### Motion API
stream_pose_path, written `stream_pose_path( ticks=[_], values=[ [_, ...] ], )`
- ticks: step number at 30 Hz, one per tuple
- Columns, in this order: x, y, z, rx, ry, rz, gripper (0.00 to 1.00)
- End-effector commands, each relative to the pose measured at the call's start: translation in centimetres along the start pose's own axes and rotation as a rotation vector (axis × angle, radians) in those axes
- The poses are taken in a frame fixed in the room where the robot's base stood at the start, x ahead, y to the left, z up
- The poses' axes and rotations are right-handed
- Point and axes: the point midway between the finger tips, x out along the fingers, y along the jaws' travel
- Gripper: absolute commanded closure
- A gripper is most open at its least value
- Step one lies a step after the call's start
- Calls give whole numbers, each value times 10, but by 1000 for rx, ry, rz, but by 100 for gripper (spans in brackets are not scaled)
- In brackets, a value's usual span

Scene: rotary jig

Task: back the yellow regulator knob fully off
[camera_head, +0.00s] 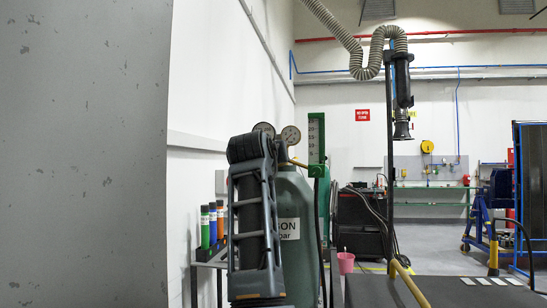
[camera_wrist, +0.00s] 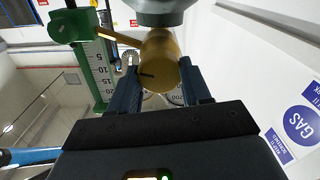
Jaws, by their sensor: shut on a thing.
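In the wrist view the yellow, brass-coloured regulator knob (camera_wrist: 158,58) sits between the two dark fingers of my gripper (camera_wrist: 160,76). It has a short dark line on its face. My gripper is shut on it, one finger on each side. Part of a gauge (camera_wrist: 176,97) shows behind the knob. In the head view two round gauges (camera_head: 291,135) show above the grey-green gas cylinder (camera_head: 293,262). My arm stands in front there and hides the knob and the gripper's fingers.
A green flow scale (camera_wrist: 98,72) stands close left of my gripper in the wrist view, joined by a brass tube. The wall is close on the right there. In the head view coloured cylinders (camera_head: 212,225) stand left of my arm, and a pink bucket (camera_head: 346,263) right.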

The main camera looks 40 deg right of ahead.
Motion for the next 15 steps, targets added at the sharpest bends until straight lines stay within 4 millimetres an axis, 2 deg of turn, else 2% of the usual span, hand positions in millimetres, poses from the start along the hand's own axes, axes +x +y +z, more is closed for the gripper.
stream_pose_path(
  ticks=[8, 15],
  values=[
    [0, 0, 0, -22, -1, 0, 83],
    [0, 0, -2, -134, -2, 0, 83]
  ],
)
